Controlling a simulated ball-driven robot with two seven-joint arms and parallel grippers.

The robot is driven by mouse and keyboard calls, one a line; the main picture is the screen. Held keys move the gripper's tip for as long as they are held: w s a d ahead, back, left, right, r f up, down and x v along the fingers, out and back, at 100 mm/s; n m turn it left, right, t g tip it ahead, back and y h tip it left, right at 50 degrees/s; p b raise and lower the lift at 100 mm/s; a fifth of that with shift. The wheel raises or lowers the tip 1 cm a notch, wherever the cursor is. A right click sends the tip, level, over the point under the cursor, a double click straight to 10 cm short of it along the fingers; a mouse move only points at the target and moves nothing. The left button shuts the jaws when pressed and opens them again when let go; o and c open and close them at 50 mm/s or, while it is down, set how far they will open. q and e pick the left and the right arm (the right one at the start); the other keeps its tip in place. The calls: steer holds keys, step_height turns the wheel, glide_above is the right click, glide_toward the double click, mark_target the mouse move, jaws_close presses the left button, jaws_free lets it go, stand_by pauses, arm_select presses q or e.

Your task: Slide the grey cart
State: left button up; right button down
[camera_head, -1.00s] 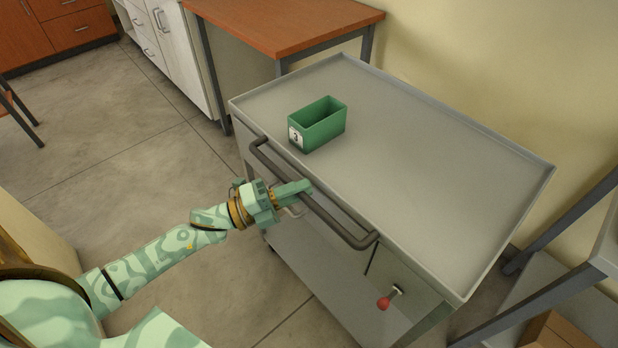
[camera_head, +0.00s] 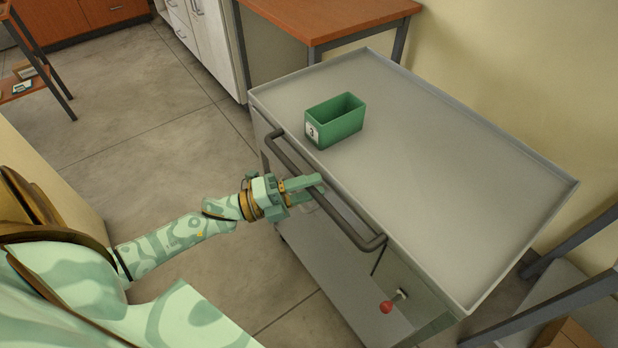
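The grey cart (camera_head: 440,170) stands in the middle and right, with a flat rimmed top and a lower shelf. Its dark bar handle (camera_head: 345,227) runs along the near left side. My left gripper (camera_head: 312,188) is at the middle of this handle, its green fingers closed around the bar. The far sides of the fingertips are partly hidden. A green open box (camera_head: 338,125) with a label reading 3 stands upright on the cart top, near its left end. My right gripper is not in view.
An orange-topped table (camera_head: 330,18) stands just behind the cart's far left end. A dark metal frame (camera_head: 560,305) is close at the right, and a cream wall lies behind. A red knob (camera_head: 387,307) sits below the handle. Floor (camera_head: 150,130) is clear at left.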

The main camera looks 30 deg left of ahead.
arm_select(q)
steer(key=shift+a, duration=0.1)
stand_by(0.3)
steer(key=v, duration=1.6)
steer(key=shift+p, duration=0.3)
steer(key=shift+s+f, duration=0.1)
